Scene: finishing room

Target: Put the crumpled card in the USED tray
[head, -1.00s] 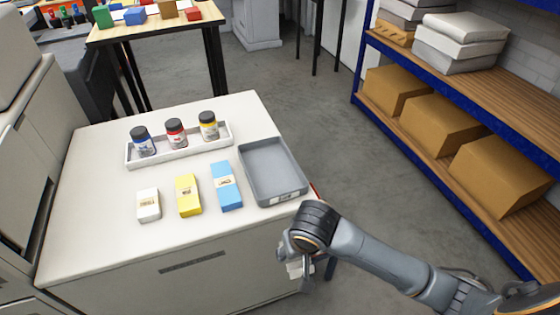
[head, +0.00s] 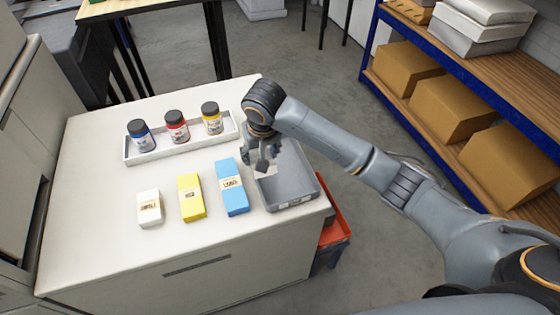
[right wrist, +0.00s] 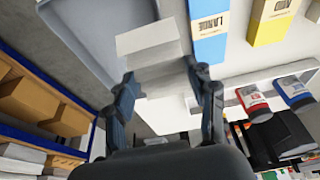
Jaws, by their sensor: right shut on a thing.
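My right gripper (head: 263,166) is above the left rear part of the grey tray (head: 304,187). In the right wrist view the gripper (right wrist: 165,88) is shut on a pale, whitish card (right wrist: 150,42) between its fingers. The card's creases are too unclear to tell, and the gripper hides it in the head view. The tray has a small label on its front edge, too small to read; its rim also shows in the right wrist view (right wrist: 72,40). My left gripper is not in view.
Left of the tray stand a blue box (head: 232,190), a yellow box (head: 191,199) and a white box (head: 149,209). Behind them a white rack (head: 185,152) holds three jars with black lids.

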